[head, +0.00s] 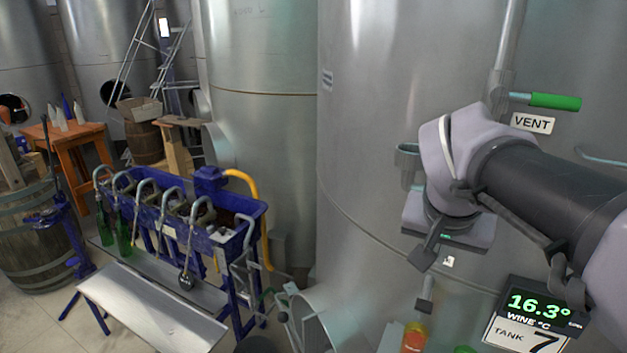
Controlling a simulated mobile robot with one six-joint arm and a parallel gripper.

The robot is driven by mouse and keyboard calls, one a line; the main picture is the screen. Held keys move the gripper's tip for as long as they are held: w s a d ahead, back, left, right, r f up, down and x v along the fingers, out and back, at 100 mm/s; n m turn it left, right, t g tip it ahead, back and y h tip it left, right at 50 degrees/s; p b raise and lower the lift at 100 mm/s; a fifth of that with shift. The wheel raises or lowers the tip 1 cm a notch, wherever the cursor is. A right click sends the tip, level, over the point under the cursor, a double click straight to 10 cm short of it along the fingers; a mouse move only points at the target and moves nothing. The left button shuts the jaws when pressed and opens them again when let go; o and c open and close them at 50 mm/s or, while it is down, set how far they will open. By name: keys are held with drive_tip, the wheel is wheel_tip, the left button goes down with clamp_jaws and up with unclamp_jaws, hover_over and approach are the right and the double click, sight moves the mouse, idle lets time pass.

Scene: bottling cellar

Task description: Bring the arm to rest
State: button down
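My arm reaches in from the right edge and bends at a pale lilac joint in front of the large steel tank (375,130). My gripper (424,257) hangs below this joint, pointing down and a little left. A dark finger end shows in front of the tank wall. I see nothing held in it, but the angle does not show how far apart the fingers are.
A VENT label (533,123) and green-handled valve (555,101) are close above my arm. A temperature display (538,308) reading 16.3° and a TANK 7 sign (520,338) are below it. A blue bottle filler (222,240), steel tray (150,310), barrel (38,245) and orange table (65,140) stand left.

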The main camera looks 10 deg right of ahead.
drive_tip(key=s+a+f+y+b, duration=0.1)
drive_tip(key=s+a+f+b, duration=0.4)
drive_tip(key=f+b, duration=0.3)
drive_tip(key=s+a+f+n+y+b, duration=0.1)
drive_tip(key=s+a+f+y+b, duration=0.1)
drive_tip(key=s+a+f+b, duration=0.3)
drive_tip(key=s+a+f+n+y+b, duration=0.1)
drive_tip(key=s+a+f+b, duration=0.3)
drive_tip(key=f+b, duration=0.8)
wheel_tip(320, 180, down, 10)
drive_tip(key=shift+s+a+r+t+y+b, duration=0.1)
drive_tip(key=shift+s+a+t+y+b, duration=0.3)
drive_tip(key=shift+y, duration=0.3)
